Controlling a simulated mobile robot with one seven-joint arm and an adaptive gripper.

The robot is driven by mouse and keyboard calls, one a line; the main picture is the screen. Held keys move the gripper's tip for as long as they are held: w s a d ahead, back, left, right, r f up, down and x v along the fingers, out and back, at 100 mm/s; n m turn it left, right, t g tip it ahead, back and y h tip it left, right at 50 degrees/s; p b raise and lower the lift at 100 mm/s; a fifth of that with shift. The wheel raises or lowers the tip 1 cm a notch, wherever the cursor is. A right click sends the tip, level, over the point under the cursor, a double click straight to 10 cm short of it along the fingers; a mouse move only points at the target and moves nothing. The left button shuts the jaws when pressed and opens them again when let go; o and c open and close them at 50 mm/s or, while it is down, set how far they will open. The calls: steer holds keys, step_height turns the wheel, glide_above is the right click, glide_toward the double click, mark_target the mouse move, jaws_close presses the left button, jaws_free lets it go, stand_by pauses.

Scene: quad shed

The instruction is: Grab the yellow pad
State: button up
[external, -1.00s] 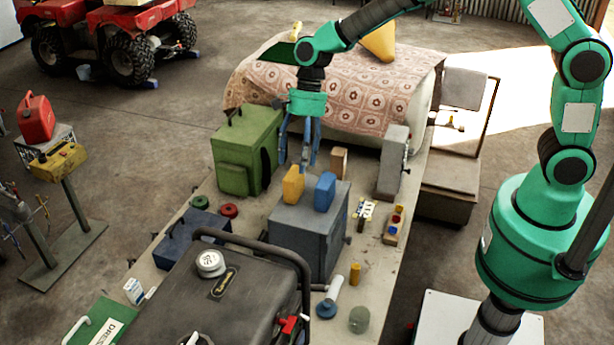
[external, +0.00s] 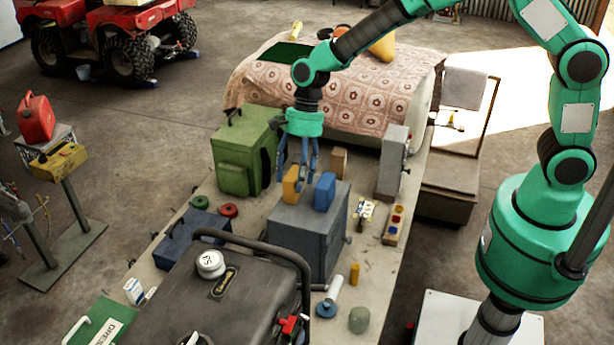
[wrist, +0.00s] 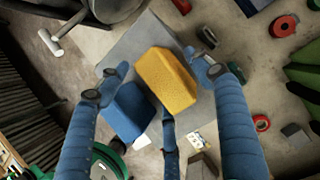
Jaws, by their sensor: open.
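The yellow pad (external: 291,184) stands upright on top of the grey box (external: 300,217), beside a blue pad (external: 325,191). In the wrist view the yellow pad (wrist: 166,80) lies between and beyond my fingers, with the blue pad (wrist: 129,112) to its left. My gripper (external: 301,184) is open, with its blue fingers pointing down just above and around the level of the pads. It also shows in the wrist view (wrist: 150,78) with fingers spread and nothing held. I cannot tell whether a finger touches the yellow pad.
A green case (external: 245,155) stands left of the grey box, and a tall grey block (external: 392,163) stands to the right. A wooden block (external: 338,162) is behind the pads. A dark case (external: 225,285) with a raised handle is in front. The bench right of the grey box holds small items.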

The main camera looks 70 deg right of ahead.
steer(key=c, duration=0.9)
steer(key=shift+r, duration=0.1)
steer(key=shift+r, duration=4.9)
